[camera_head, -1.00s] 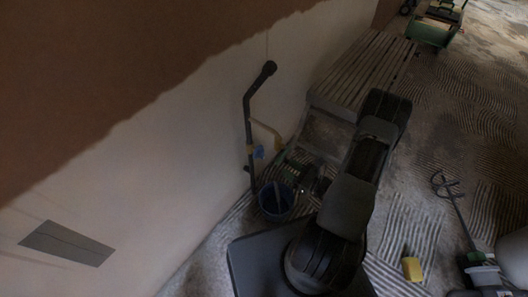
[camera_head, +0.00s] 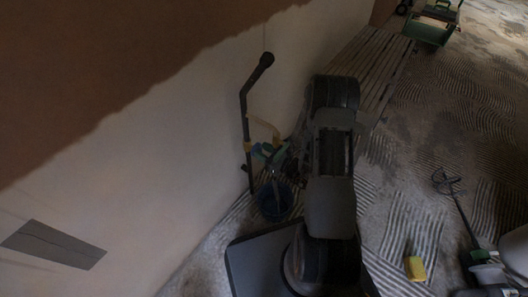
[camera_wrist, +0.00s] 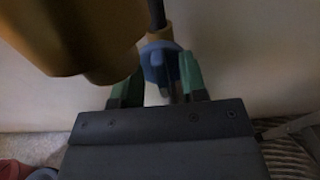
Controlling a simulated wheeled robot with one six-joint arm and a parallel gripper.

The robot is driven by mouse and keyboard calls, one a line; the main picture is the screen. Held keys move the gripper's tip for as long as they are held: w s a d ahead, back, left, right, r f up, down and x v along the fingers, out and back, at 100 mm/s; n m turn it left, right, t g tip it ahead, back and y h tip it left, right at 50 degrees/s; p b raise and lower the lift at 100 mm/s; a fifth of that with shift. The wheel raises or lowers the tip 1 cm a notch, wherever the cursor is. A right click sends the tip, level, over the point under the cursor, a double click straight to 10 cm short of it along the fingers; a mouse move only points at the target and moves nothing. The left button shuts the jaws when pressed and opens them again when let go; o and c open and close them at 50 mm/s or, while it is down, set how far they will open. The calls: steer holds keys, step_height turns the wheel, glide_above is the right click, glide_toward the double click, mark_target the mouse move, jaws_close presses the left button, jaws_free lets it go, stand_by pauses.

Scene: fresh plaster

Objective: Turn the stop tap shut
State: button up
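The stop tap has a blue handle (camera_wrist: 158,62) and a brass-coloured body (camera_wrist: 160,36) on a dark upright pipe (camera_head: 245,115) against the wall. In the head view the handle is small and partly covered by my gripper (camera_head: 268,154). In the wrist view my gripper (camera_wrist: 162,75) has its green fingers apart, one on each side of the blue handle. The handle lies between the fingertips. Whether either finger touches it I cannot tell.
An ochre piece (camera_wrist: 80,35) stands very close at upper left in the wrist view. A dark blue bucket (camera_head: 270,207) stands below the tap. A slatted platform (camera_head: 372,62) lies along the wall behind my arm. A yellow block (camera_head: 415,268) and a mixing paddle (camera_head: 447,183) lie right.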

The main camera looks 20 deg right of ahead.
steer(key=shift+c, duration=0.2)
jaws_close()
stand_by(0.3)
step_height(320, 180, down, 3)
steer(key=m+p, duration=1.1)
steer(key=m, duration=2.4)
steer(key=shift+r+m, duration=0.1)
steer(key=shift+m, duration=0.3)
